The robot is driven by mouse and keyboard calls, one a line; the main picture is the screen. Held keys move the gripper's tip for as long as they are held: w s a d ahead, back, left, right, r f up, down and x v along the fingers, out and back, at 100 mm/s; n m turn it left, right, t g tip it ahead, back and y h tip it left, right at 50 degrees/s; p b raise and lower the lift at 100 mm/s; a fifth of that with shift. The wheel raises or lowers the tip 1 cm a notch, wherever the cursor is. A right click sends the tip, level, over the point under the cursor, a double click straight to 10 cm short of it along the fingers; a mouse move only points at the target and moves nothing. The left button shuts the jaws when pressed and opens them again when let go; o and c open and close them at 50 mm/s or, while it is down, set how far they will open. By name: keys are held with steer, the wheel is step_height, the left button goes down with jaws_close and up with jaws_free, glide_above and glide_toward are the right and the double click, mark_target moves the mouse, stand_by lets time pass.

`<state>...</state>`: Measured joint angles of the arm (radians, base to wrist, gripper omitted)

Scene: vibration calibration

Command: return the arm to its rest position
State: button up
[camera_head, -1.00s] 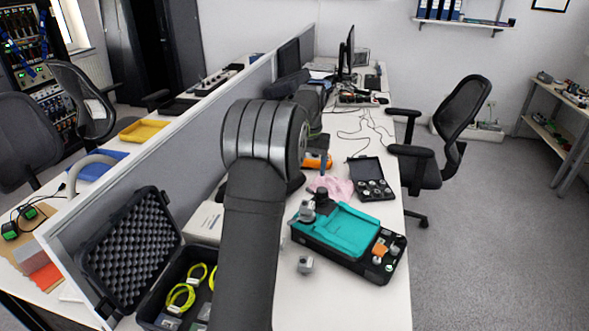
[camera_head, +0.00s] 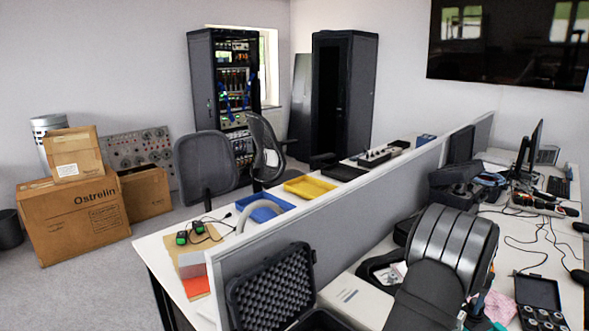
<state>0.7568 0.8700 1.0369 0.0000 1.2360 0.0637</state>
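My arm rises from the bottom edge at the right of the head view, with a large ribbed grey joint (camera_head: 452,246) over the white desk. My gripper is not visible; the far part of the arm is hidden behind this joint or out of frame. Whether the gripper holds anything cannot be seen.
An open black case with a foam-lined lid (camera_head: 272,290) stands left of my arm, against the grey divider (camera_head: 345,212). A flat white box (camera_head: 356,298) lies between them. A small open dark case (camera_head: 540,302) and pink cloth (camera_head: 499,308) lie right of the arm.

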step_height(320, 180, down, 8)
steer(key=shift+r, duration=0.15)
steer(key=shift+r, duration=0.1)
step_height(320, 180, up, 17)
step_height(320, 180, down, 17)
steer(key=shift+r, duration=0.1)
step_height(320, 180, up, 7)
steer(key=shift+r, duration=0.1)
steer(key=s+a+f, duration=0.1)
steer(key=s+a, duration=0.3)
steer(key=s, duration=0.6)
steer(key=shift+a+f, duration=0.25)
steer(key=shift+f, duration=0.1)
stand_by(1.9)
